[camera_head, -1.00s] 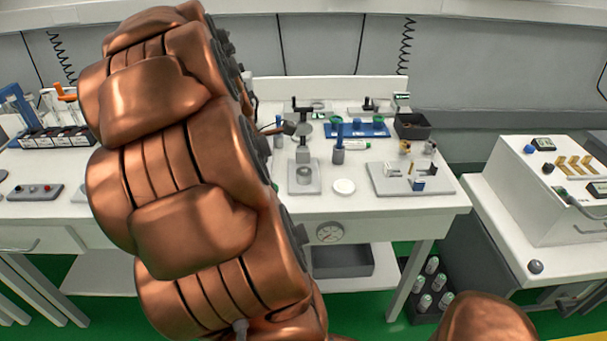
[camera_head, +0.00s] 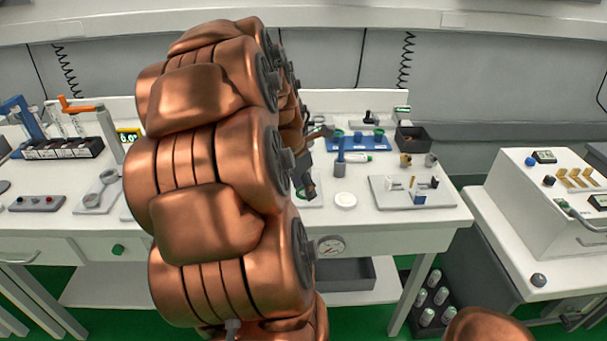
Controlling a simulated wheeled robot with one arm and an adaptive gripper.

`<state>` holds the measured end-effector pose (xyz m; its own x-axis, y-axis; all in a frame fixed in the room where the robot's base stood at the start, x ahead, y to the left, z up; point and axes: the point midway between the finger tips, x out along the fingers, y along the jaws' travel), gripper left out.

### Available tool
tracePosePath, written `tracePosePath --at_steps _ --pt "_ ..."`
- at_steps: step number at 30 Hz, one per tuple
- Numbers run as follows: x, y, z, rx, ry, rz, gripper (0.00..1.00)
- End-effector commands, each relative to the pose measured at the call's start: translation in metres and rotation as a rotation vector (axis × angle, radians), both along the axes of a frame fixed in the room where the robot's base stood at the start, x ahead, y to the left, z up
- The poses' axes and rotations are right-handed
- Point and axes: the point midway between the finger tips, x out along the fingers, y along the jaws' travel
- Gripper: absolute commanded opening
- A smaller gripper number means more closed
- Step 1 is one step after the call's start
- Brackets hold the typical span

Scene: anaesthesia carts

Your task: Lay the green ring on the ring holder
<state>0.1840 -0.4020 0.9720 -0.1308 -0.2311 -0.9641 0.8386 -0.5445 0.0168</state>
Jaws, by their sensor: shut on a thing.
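My gripper (camera_head: 308,182) is partly hidden behind my copper-coloured arm and points down over the bench, left of the white round disc. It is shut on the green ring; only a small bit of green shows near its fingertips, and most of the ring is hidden. A blue tray (camera_head: 358,144) with green round parts at its left and right ends stands behind and to the right of my gripper. I cannot tell which fixture is the ring holder; the area below and left of my gripper is hidden by my arm.
Farther right are a grey plate with small fixtures (camera_head: 440,198) and a dark bin (camera_head: 411,139). A tube rack (camera_head: 62,149) stands at the far left.

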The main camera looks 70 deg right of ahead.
Motion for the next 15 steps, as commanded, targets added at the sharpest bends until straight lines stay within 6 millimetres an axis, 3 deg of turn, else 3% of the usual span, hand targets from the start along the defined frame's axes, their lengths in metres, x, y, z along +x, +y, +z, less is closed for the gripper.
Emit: tracePosePath --at_steps 15 --pt "0.027 -0.069 -0.007 0.001 0.002 -0.001 0.27"
